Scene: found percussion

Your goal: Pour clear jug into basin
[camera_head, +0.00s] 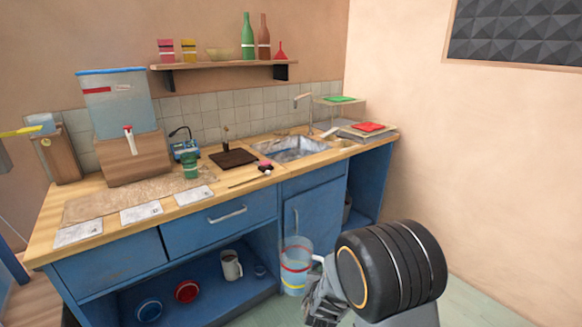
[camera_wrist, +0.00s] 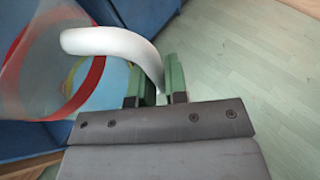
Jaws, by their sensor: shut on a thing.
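The clear jug (camera_head: 296,252) has a red band and a yellow band and is in front of the blue cabinet door, below counter height. In the wrist view the jug (camera_wrist: 35,70) fills the left side, with its white curved handle (camera_wrist: 110,42). My gripper (camera_wrist: 158,85) is shut on the end of this handle with its green fingers. In the head view my gripper (camera_head: 320,290) is at the jug's right, partly hidden by my wrist. The jug looks roughly upright; its contents are unclear. The metal basin (camera_head: 290,148) is set in the counter, with a tap behind it.
A wooden counter (camera_head: 150,192) holds a large water tank (camera_head: 118,100), papers, a green cup (camera_head: 190,165) and a dark board (camera_head: 233,157). Red and green items lie right of the basin. A shelf with bottles (camera_head: 248,38) hangs above. The floor at right is clear.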

